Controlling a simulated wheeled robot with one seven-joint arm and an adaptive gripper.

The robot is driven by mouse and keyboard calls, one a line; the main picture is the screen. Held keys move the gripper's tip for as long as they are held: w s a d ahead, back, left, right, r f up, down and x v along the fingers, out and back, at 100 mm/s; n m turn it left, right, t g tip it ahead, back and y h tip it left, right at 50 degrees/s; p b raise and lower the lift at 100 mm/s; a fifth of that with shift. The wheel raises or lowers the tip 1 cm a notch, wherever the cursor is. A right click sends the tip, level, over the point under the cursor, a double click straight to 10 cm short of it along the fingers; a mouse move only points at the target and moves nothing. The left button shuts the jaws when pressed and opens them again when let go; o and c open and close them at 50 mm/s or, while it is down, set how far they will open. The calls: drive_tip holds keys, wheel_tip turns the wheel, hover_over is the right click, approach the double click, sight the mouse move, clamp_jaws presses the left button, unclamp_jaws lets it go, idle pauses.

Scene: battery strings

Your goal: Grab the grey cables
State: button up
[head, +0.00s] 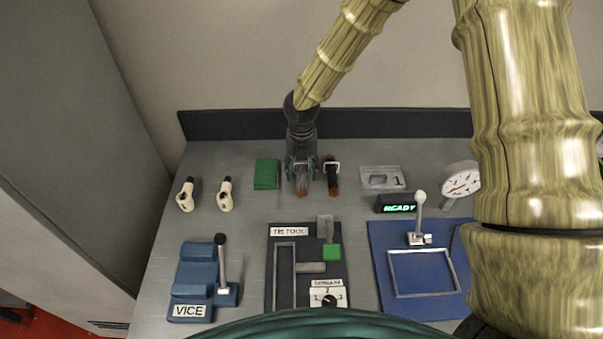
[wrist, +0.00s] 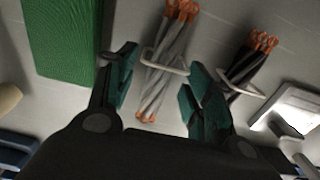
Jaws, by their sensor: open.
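The grey cables (wrist: 172,60) are a twisted bundle with orange-copper ends, lying on the grey bench with a pale loop around their middle. In the head view the grey cables (head: 301,183) show at the back of the bench, partly hidden by my gripper. My gripper (wrist: 158,95) is open, with one green-padded finger on each side of the bundle; I cannot tell whether either finger touches it. In the head view my gripper (head: 301,165) points down over the bundle. A black cable bundle (wrist: 247,65), also with copper ends and a pale loop, lies just to the right.
A green block (head: 266,174) lies left of the grey cables. Two cream-handled items (head: 225,195) stand further left. A grey plate marked 1 (head: 381,179) and a READY display (head: 396,203) are to the right. A blue vice (head: 197,275) and test fixture (head: 285,270) sit in front.

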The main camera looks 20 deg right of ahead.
clamp_jaws()
idle(0.3)
